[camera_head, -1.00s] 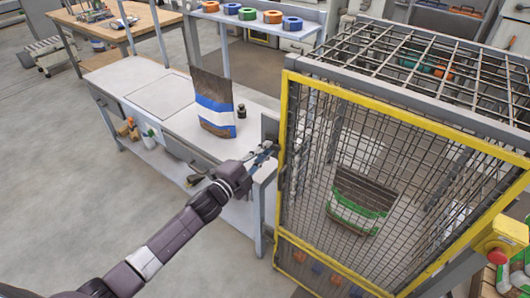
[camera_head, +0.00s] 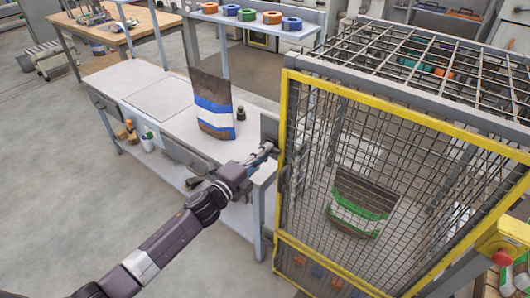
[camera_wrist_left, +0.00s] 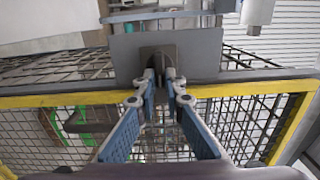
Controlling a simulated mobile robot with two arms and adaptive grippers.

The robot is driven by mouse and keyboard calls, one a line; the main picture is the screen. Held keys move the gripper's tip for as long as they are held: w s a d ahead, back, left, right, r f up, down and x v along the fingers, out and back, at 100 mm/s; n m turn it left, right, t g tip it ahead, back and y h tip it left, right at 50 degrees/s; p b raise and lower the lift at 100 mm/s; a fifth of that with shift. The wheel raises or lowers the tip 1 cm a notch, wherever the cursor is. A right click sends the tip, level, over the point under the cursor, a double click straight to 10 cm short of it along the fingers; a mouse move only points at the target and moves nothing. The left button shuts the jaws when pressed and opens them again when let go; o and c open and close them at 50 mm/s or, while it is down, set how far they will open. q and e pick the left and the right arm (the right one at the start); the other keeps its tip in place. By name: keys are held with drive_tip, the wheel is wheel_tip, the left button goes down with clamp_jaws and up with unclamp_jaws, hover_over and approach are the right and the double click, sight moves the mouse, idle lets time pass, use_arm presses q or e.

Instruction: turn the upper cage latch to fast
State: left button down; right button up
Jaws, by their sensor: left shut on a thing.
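The upper cage latch is a dark handle (camera_wrist_left: 158,57) on a flat grey plate (camera_wrist_left: 195,50) at the cage's yellow door frame. In the head view the plate (camera_head: 269,127) stands by the upper left edge of the door, and the handle is too small to make out. My left gripper (camera_wrist_left: 160,88) is shut on the latch handle, its blue-grey fingers on either side of it. In the head view this gripper (camera_head: 270,149) reaches the latch from the front left. The fingertips partly hide the handle. My right gripper is not in view.
The mesh cage (camera_head: 345,150) holds a brown, green and white bag (camera_head: 360,205). A white bench (camera_head: 165,98) with a blue-striped bag (camera_head: 213,106) and a small dark object (camera_head: 241,113) stands left of the cage. A red button (camera_head: 501,258) is at right.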

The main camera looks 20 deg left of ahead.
use_arm(q)
drive_tip(key=shift+f, duration=0.1)
drive_tip(key=c, duration=2)
unclamp_jaws()
drive_tip(key=v, duration=1.2)
drive_tip(key=s+a+f+n+g+y, duration=0.2)
drive_tip(key=s+f+n, duration=0.2)
drive_tip(key=f, duration=0.7)
drive_tip(key=s+a+f+n+g+y, duration=0.2)
drive_tip(key=s+a+f+n, duration=0.1)
drive_tip(key=f, duration=0.8)
drive_tip(key=s+a+f+n+g+y, duration=0.2)
drive_tip(key=s+f+n, duration=0.2)
drive_tip(key=f, duration=0.7)
drive_tip(key=s+f+n+g, duration=0.4)
drive_tip(key=s+f, duration=0.9)
drive_tip(key=f, duration=0.1)
drive_tip(key=s+d+f+n+g, duration=0.1)
drive_tip(key=s+d+f+g, duration=0.1)
drive_tip(key=s, duration=0.6)
drive_tip(key=s+d+f+n+g, duration=0.2)
drive_tip(key=s+f, duration=0.2)
drive_tip(key=s, duration=0.4)
drive_tip(key=s+d+f+n+g, duration=0.1)
drive_tip(key=s+d+f+g, duration=0.1)
drive_tip(key=s, duration=0.6)
drive_tip(key=shift+d+f+n, duration=0.3)
drive_tip(key=shift+f+n, duration=0.1)
drive_tip(key=shift+f, duration=0.15)
